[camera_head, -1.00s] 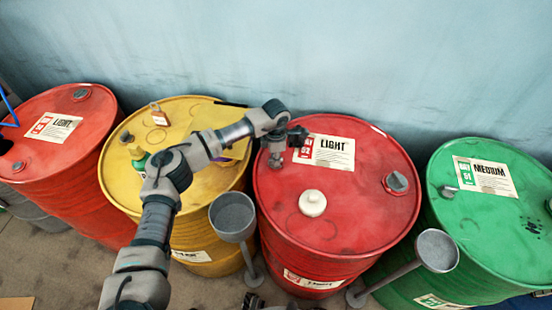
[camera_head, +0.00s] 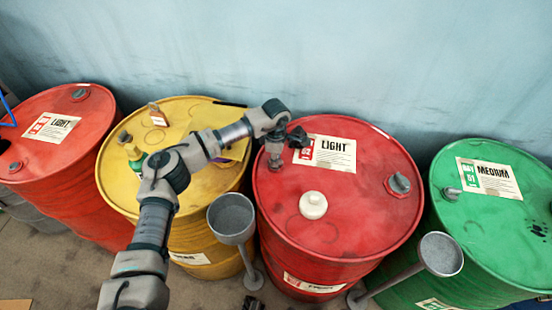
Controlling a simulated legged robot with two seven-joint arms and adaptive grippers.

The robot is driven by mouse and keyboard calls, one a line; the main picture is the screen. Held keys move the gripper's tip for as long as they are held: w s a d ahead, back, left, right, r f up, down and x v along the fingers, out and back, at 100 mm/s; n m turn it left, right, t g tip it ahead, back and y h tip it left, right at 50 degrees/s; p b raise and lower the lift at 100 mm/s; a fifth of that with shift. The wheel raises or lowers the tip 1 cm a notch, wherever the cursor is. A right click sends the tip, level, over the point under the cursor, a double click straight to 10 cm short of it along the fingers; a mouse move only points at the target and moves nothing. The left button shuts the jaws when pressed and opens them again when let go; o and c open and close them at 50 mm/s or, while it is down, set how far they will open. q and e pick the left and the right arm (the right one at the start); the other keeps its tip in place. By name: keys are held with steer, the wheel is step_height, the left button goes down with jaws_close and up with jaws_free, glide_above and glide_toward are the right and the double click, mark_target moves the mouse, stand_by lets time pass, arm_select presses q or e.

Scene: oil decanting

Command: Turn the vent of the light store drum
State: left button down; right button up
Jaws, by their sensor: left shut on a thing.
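My left gripper (camera_head: 275,155) reaches over the yellow drum to the lid's left edge, pointing down. It is shut on the small grey vent (camera_head: 275,164), which the fingers mostly hide. How far the vent is turned cannot be told. A white round cap (camera_head: 313,205) sits on the front of the lid, and a grey bung (camera_head: 400,184) is at its right.
A yellow drum (camera_head: 190,108) stands under my left arm, with a small green-labelled bottle (camera_head: 136,158) and a padlock-like tag on it. A green MEDIUM drum (camera_head: 510,230) is at right, another red drum (camera_head: 70,170) at left. Two grey funnel-like stands (camera_head: 231,218) (camera_head: 440,254) are in front.

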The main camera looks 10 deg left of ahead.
arm_select(q)
steer(key=c, duration=1.1)
jaws_free()
steer(key=shift+w, duration=0.1)
steer(key=shift+r, duration=0.3)
step_height(320, 180, up, 11)
steer(key=shift+r, duration=0.1)
